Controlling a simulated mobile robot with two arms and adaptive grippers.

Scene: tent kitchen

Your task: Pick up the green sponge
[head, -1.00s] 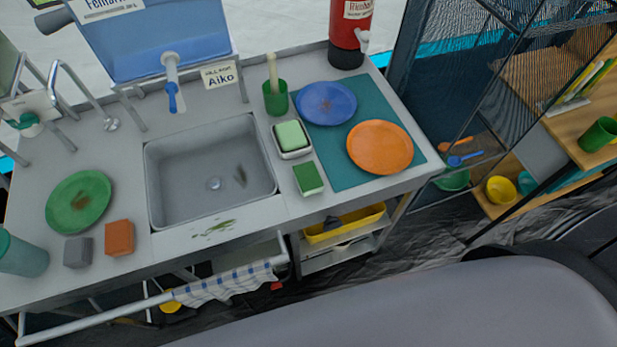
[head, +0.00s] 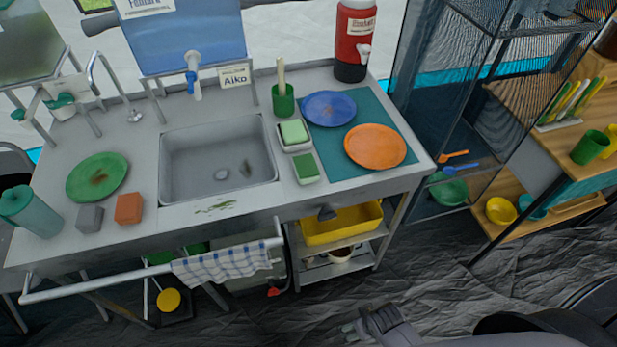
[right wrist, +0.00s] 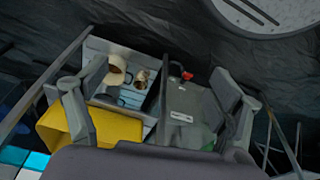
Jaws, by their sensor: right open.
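The green sponge (head: 306,168) lies on the steel counter (head: 240,213), right of the sink and near the front edge. It is a small block with a dark green top and a paler side. A pale green block (head: 294,131) sits in a small dish just behind it. My right gripper (head: 372,325) is low at the bottom of the head view, in front of the counter and well apart from the sponge. In the right wrist view my right gripper (right wrist: 158,98) is open and empty, facing the lower shelves. My left gripper is not in view.
The sink (head: 218,165) is left of the sponge. A teal mat (head: 345,172) with blue (head: 329,108) and orange (head: 375,146) plates is to its right. A green cup (head: 283,100) stands behind. A yellow bin (head: 342,224) and a rail with a towel (head: 222,263) are below.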

